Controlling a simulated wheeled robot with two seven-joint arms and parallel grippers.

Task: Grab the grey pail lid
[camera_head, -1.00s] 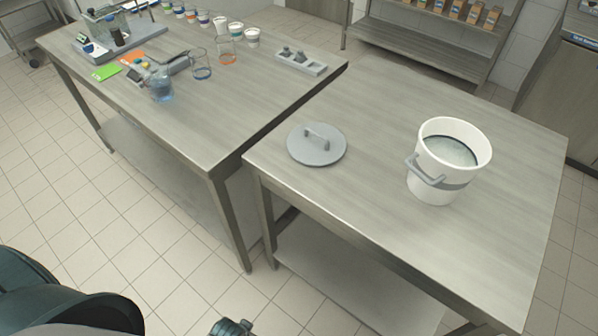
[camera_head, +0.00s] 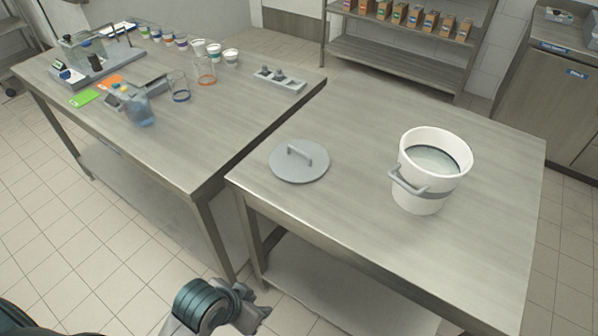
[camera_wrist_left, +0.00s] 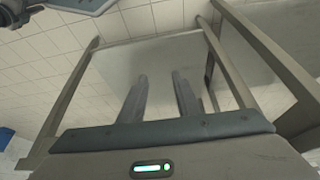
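The round grey pail lid (camera_head: 299,161) with a bar handle lies flat on the near right steel table (camera_head: 340,215), near its left edge. The white pail (camera_head: 430,170) with a grey handle and band stands open on the same table, to the right of the lid. My left arm shows at the bottom of the head view, low in front of the tables and well apart from the lid. In the left wrist view the two fingers of my left gripper (camera_wrist_left: 160,92) are spread with nothing between them. My right gripper is not seen.
A second steel table (camera_head: 150,120) at the left holds glass beakers, small cups, a scale and a grey block (camera_head: 279,80). A shelf with small boxes (camera_head: 415,17) stands at the back. The table around the lid is clear.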

